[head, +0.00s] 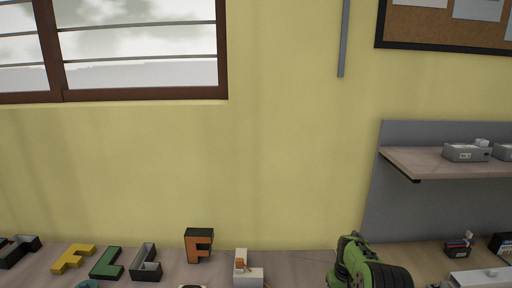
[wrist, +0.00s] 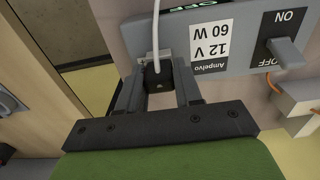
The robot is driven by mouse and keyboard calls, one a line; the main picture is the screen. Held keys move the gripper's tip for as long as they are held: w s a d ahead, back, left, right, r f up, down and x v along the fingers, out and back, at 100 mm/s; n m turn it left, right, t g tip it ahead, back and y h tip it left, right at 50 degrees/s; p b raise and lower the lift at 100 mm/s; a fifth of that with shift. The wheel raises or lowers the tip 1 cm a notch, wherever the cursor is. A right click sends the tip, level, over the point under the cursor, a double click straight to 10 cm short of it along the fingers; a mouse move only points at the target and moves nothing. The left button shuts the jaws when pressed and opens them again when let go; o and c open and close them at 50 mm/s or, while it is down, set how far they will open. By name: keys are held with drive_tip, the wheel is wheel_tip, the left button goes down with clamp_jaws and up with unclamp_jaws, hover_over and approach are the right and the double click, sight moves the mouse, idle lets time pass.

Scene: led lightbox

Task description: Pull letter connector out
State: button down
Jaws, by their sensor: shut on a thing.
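In the wrist view my gripper (wrist: 158,78) is shut on a small black connector (wrist: 156,72), with a finger on each side. A white cable (wrist: 156,28) runs up from the connector. The connector is at the left end of a grey power box (wrist: 228,65) labelled Ampelvo, 12 V, 60 W. I cannot tell whether it is seated in a socket; the fingers hide its lower part. In the head view only the green and black end of my arm shows at the bottom, and the connector is not visible.
The box has an ON/OFF switch (wrist: 285,52) at its right. A shelf (head: 440,162) is at the right.

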drive_tip(key=shift+r+p, duration=1.75)
drive_tip(key=shift+r, duration=1.3)
